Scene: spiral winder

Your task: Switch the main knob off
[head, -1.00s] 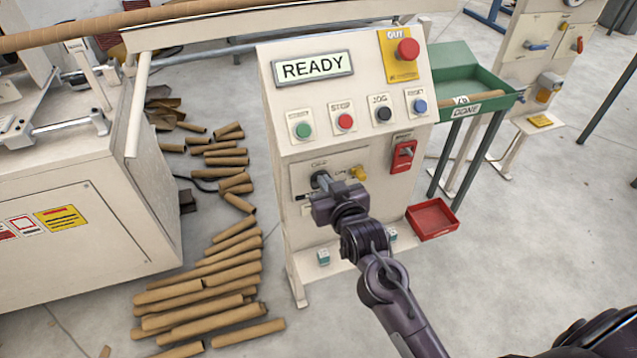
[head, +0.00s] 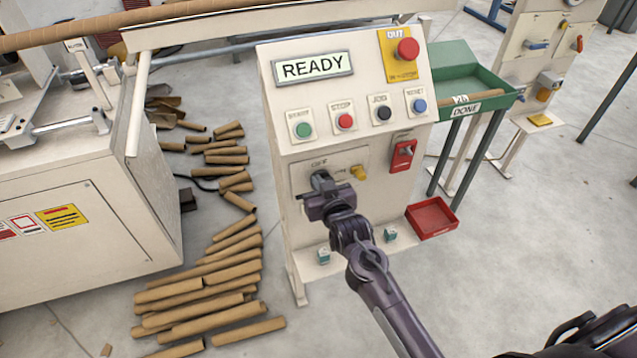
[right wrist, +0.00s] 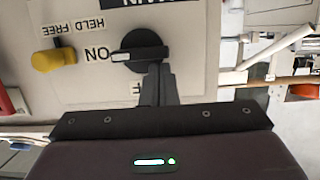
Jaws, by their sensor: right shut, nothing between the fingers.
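The main knob, black with a pale mark at one end, shows in the right wrist view (right wrist: 138,50), which is upside down. Its bar lies level, with the pale mark at the ON label. The OFF label is mostly hidden behind the fingers. My right gripper (right wrist: 158,72) is shut and empty, its fingertips at the edge of the knob's bar, away from the marked end; I cannot tell whether they touch. In the head view the right gripper (head: 322,183) is at the knob plate (head: 348,168) and covers much of the knob. My left gripper is out of view.
A yellow knob (head: 358,172) marked HELD/FREE sits beside the main knob. A red switch (head: 403,156) is to the right. Push buttons and a READY display (head: 313,67) are above. Cardboard tubes (head: 207,295) lie on the floor at left.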

